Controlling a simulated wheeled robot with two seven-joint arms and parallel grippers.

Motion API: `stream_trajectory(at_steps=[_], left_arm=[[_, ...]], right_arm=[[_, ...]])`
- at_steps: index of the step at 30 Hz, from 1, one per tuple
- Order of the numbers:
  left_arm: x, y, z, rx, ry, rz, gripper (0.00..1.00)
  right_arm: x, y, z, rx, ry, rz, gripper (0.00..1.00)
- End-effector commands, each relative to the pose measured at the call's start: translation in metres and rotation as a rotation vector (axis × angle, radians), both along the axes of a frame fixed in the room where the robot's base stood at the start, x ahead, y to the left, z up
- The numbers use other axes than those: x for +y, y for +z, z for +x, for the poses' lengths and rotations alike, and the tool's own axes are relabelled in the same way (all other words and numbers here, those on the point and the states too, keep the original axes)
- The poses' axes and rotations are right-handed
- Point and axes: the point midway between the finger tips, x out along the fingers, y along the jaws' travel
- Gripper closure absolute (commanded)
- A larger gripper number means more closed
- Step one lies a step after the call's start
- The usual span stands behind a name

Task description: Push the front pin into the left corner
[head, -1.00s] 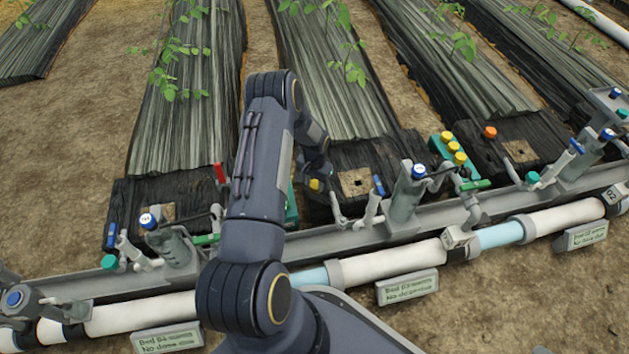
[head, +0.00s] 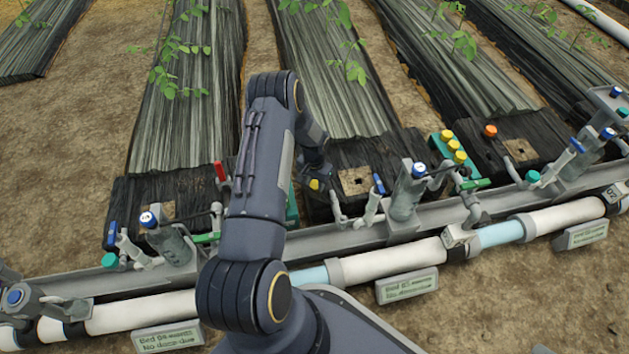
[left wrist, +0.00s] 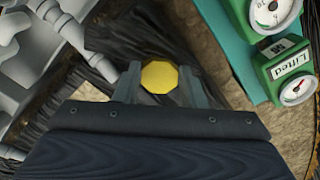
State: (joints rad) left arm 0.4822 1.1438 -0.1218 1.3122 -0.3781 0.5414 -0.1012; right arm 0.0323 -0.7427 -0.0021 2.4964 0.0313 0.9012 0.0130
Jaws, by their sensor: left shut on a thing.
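My left gripper (head: 315,181) is at the near left part of the black sheet (head: 392,156) at the end of the middle bed. In the left wrist view, my left gripper (left wrist: 160,88) is shut on a yellow-headed pin (left wrist: 160,77). The yellow head also shows in the head view (head: 314,184). The pin's shaft and tip are hidden, so I cannot tell whether it touches the sheet or the soil. Several more yellow-headed pins (head: 453,146) stand in a teal holder on the right of the sheet. My right gripper is not in view.
A teal stand with dial gauges, one labelled "Lifted" (left wrist: 290,67), is close to the right of my left gripper. A grey rail (head: 320,238) with valves and a white pipe (head: 395,262) run along the front. A square opening (head: 355,181) shows in the sheet.

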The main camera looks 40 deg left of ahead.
Motion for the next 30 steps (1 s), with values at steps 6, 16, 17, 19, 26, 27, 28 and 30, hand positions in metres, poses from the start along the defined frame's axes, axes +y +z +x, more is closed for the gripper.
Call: stream_trajectory(at_steps=[6, 16, 17, 19, 26, 27, 28, 30], left_arm=[[0.000, -0.004, 0.000, -0.001, 0.000, 0.000, 0.52], [0.000, -0.004, 0.000, 0.000, 0.000, 0.000, 0.37], [0.000, -0.003, 0.000, 0.000, 0.000, 0.000, 0.37], [0.000, -0.002, 0.000, 0.000, 0.000, 0.000, 0.37], [0.000, 0.014, 0.000, 0.000, 0.000, 0.000, 0.37], [0.000, 0.017, 0.000, 0.000, 0.000, 0.000, 0.37], [0.000, 0.019, 0.000, 0.000, 0.000, 0.000, 0.37], [0.000, 0.025, 0.000, 0.000, 0.001, 0.000, 0.37]], right_arm=[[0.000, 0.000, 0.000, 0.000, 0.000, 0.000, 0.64], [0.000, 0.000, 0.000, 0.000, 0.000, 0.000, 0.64], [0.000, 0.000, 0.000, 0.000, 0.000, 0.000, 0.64], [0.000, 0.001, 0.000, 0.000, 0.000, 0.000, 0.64], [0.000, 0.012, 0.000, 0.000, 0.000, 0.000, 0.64], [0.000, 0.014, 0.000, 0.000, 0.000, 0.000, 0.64], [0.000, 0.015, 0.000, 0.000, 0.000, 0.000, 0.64], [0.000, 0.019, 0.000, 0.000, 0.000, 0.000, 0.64]])
